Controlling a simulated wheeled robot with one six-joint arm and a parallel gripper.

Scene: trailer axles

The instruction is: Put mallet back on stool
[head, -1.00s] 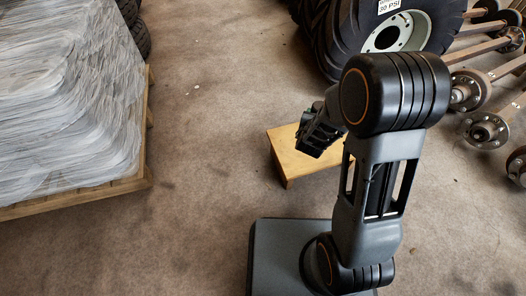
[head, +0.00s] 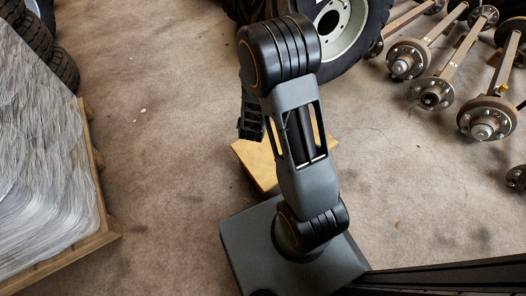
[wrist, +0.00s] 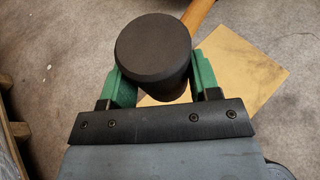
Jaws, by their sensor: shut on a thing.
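The mallet (wrist: 153,58) has a thick black cylindrical head and a pale wooden handle that runs away to the upper right in the wrist view. My gripper (wrist: 162,82) is shut on it, with green fingers on both sides of the black head. The low wooden stool (head: 258,168) stands on the floor behind my base, partly hidden by my arm. In the wrist view its bare top (wrist: 245,72) shows below and to the right of the mallet. In the head view my gripper (head: 250,127) is beside the stool's upper left edge; the mallet is hidden there.
A wrapped stack on a wooden pallet (head: 105,225) stands at the left. Tyres (head: 40,45) are at the upper left, and a large wheel (head: 345,25) is at the top. Several axles with hubs (head: 430,93) lie at the upper right. Floor between pallet and stool is clear.

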